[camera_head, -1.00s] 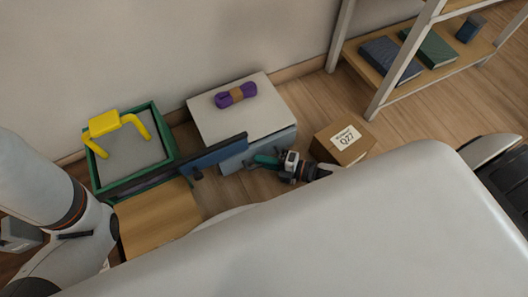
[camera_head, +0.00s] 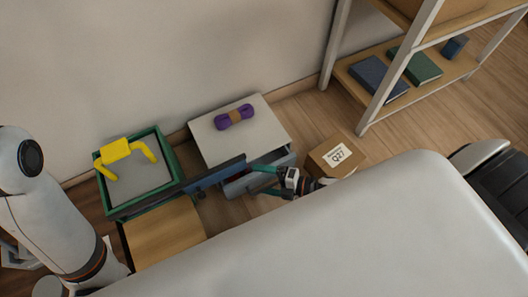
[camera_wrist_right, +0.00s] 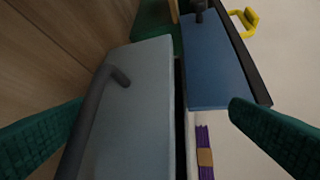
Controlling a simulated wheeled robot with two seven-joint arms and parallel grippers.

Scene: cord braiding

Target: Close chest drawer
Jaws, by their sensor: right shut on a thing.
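A low chest (camera_head: 228,145) with a pale top stands by the wall, a purple cord bundle (camera_head: 234,117) on top. Its grey-blue drawer (camera_head: 237,188) sticks out at the front, with a dark gap behind its front. In the right wrist view the drawer front (camera_wrist_right: 135,100) with a dark bar handle (camera_wrist_right: 118,76) fills the middle.
A labelled box (camera_head: 318,160) and shelf (camera_head: 362,124) are at right.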

